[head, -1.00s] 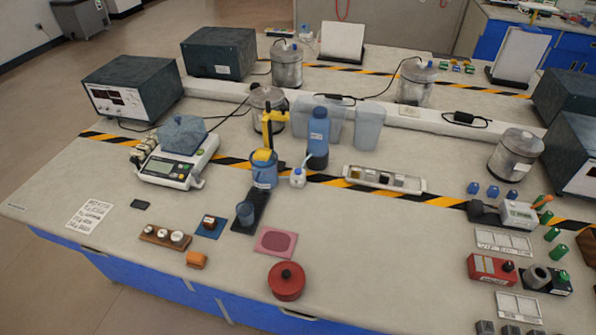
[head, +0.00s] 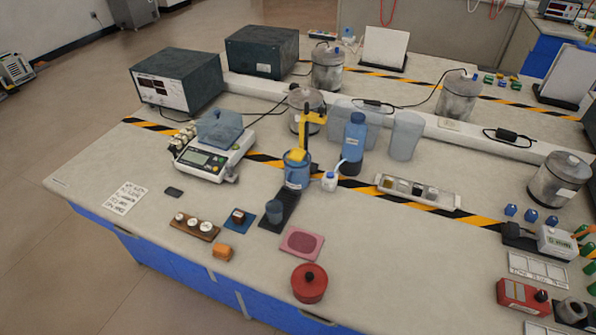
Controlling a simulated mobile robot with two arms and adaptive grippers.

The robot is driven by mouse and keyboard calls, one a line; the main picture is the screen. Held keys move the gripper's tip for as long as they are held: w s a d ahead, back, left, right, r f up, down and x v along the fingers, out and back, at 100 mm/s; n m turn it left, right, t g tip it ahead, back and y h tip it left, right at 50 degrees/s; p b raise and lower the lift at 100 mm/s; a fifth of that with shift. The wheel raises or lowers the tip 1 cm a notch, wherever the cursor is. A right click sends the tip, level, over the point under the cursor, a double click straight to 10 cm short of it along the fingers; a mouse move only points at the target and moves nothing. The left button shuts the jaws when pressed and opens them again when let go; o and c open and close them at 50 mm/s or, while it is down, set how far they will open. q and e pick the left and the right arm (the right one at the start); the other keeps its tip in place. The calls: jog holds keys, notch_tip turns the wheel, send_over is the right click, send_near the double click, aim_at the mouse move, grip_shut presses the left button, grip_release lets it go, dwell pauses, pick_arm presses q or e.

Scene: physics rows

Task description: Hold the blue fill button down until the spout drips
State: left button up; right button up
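A yellow upright piece with an arm (head: 312,118) stands on the bench near the middle, and a yellow block (head: 296,155) sits at the top of a blue container (head: 296,177). A dark strip (head: 284,214) runs forward from the container. I cannot make out which part is the spout or a blue fill button, and no drip is visible at this size. Neither of my grippers is in view.
A scale (head: 210,160) is to the left. In front are a pink mat (head: 302,242) and a red lidded pot (head: 310,283). Bare bench lies right of the pot.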

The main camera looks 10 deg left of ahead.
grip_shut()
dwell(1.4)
